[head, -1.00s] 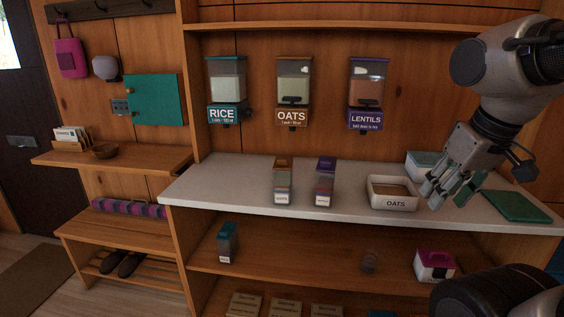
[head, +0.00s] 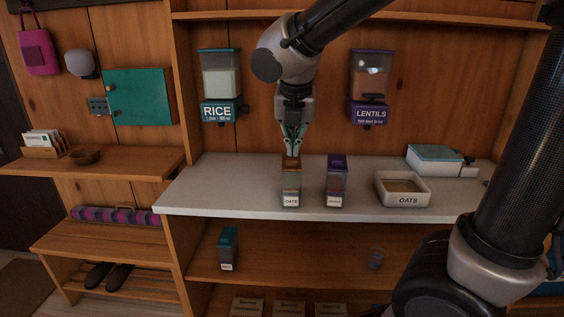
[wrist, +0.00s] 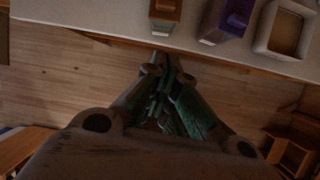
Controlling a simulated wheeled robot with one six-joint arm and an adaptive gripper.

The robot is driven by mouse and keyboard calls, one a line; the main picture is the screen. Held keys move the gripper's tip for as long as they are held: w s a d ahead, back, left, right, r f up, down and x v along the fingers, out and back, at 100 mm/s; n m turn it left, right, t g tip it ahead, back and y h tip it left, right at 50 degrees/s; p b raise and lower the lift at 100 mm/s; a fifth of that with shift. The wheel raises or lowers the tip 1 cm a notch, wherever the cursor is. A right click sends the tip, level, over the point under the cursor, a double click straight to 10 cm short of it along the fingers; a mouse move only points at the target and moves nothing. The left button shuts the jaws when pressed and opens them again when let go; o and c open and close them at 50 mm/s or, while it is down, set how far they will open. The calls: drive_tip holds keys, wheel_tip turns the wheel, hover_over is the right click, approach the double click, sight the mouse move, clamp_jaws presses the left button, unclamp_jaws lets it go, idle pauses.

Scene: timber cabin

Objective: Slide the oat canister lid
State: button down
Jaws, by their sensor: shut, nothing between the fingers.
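The oat canister (head: 291,186) stands upright on the pale counter, a clear box with an OATS label and a brown lid (head: 291,163). The lid also shows at the top edge of the wrist view (wrist: 166,9), partly cut off. My gripper (head: 292,151) points down just above the lid in the head view, its fingers shut and empty. In the wrist view the fingertips (wrist: 161,66) appear just below the canister in the picture, over the counter's front edge. I cannot tell whether they touch the lid.
A purple-lidded canister (head: 337,182) stands close to the right. A white OATS bin (head: 403,200) and a teal-lidded box (head: 434,157) stand farther right. RICE (head: 220,85) and LENTILS (head: 370,85) dispensers hang behind. The counter (head: 220,190) left of the canister is clear.

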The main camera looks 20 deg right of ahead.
sight(293, 163)
drive_tip(key=shift+n, duration=0.8)
drive_tip(key=x, duration=0.3)
drive_tip(key=w+x, duration=0.1)
drive_tip(key=x, duration=0.3)
drive_tip(key=w+r+x, duration=0.1)
drive_tip(key=x, duration=0.3)
drive_tip(key=shift+w+d, duration=0.2)
drive_tip(key=shift+d, duration=0.15)
drive_tip(key=shift+w+d, duration=0.15)
drive_tip(key=shift+w, duration=0.4)
drive_tip(key=w, duration=0.2)
drive_tip(key=w+d, duration=0.1)
drive_tip(key=w, duration=0.3)
drive_tip(key=shift+w+d, duration=0.35)
drive_tip(key=shift+w, duration=0.05)
drive_tip(key=shift+s, duration=0.1)
